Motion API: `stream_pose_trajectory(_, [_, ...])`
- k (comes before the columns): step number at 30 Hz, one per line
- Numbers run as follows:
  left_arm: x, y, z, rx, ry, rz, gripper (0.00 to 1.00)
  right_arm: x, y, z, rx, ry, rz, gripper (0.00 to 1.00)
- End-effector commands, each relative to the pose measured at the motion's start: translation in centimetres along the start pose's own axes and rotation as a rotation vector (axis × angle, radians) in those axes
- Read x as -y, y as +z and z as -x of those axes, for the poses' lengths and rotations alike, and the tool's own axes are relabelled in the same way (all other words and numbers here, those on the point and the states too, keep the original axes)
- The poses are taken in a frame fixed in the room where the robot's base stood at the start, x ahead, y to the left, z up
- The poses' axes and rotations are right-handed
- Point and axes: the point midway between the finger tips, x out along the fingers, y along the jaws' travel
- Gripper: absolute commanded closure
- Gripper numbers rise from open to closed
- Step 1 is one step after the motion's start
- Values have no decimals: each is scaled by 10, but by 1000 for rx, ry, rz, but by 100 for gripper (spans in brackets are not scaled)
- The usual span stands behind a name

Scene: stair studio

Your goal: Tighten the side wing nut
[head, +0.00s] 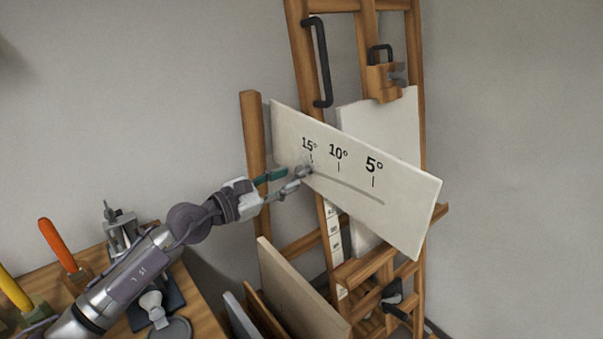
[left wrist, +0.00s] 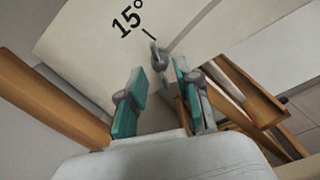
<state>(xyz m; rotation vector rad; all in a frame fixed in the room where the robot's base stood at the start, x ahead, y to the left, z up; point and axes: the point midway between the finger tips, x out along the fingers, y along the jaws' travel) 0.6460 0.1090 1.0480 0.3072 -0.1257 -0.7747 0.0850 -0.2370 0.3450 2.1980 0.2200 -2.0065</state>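The side wing nut (head: 304,171) is a small grey part on the white angle panel (head: 410,215), just below the 15° mark. In the left wrist view the wing nut (left wrist: 160,58) shows just beyond the fingertips, near the middle of the gap. My left gripper (head: 283,181) is open, its teal-padded fingers pointing at the wing nut. In the left wrist view nothing is held between the fingers (left wrist: 159,78). I cannot tell whether either finger touches the nut. My right gripper is not in view.
The wooden easel (head: 297,40) stands behind the panel, with a black handle (head: 322,62) and a dark knob (head: 392,292) low down. Boards (head: 295,290) lean below my left gripper. A wooden bench (head: 205,310) with tools is at lower left. The right side is bare wall.

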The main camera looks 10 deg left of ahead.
Motion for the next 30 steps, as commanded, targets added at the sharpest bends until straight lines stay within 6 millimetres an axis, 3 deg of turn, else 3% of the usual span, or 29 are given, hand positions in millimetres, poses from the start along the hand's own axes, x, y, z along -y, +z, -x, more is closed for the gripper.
stream_pose_trajectory(12, [0, -1, 41, -1, 1, 0, 67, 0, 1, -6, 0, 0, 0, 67])
stream_pose_trajectory(24, [0, 1, 46, 0, 0, 1, 67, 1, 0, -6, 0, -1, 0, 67])
stream_pose_trajectory(26, [-2, 7, 46, 1, 0, 1, 67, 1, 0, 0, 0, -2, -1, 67])
stream_pose_trajectory(30, [-14, 43, 46, 1, 1, 0, 67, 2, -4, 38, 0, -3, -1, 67])
